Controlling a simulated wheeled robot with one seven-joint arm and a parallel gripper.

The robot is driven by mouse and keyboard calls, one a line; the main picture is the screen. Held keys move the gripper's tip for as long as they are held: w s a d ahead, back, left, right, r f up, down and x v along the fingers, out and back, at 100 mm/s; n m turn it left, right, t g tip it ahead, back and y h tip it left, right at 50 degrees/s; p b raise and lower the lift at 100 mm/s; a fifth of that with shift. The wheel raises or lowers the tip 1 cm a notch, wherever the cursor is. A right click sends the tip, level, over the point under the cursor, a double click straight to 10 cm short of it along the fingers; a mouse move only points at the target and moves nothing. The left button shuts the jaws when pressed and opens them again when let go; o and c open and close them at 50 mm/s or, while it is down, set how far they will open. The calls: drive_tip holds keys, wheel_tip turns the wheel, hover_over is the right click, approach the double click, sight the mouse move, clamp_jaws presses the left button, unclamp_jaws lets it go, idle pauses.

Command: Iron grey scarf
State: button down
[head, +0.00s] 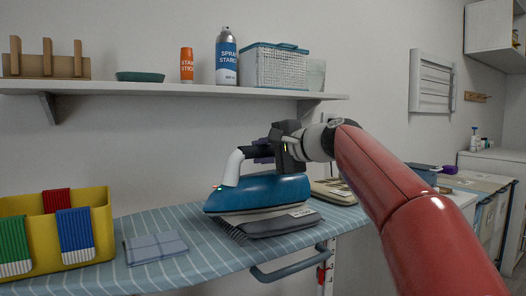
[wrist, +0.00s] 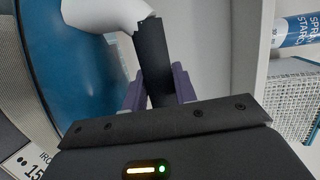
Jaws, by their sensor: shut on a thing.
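A blue iron (head: 258,193) with a white neck and dark handle is over the dark grey folded scarf (head: 285,224) on the striped ironing board (head: 205,224). The scarf has a fringe at its left end and a white label. I cannot tell whether the soleplate touches the scarf. My gripper (head: 265,152) is shut on the iron's handle. In the wrist view, the purple fingers of my gripper (wrist: 158,90) lie on both sides of the black handle (wrist: 153,65), with the blue iron body (wrist: 75,75) at left. Part of the scarf is hidden under the iron.
A yellow bin (head: 100,232) with red, green and blue fringed cloths stands at left. A folded grey-blue cloth (head: 155,248) lies beside it. A shelf (head: 180,89) above holds a spray can (head: 226,58), a basket (head: 275,67) and small items. The board's front middle is clear.

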drive_tip(key=shift+s+r+p, duration=0.15)
drive_tip(key=shift+r+p, duration=1.8)
drive_tip(key=shift+r, duration=1)
drive_tip(key=shift+d, duration=0.1)
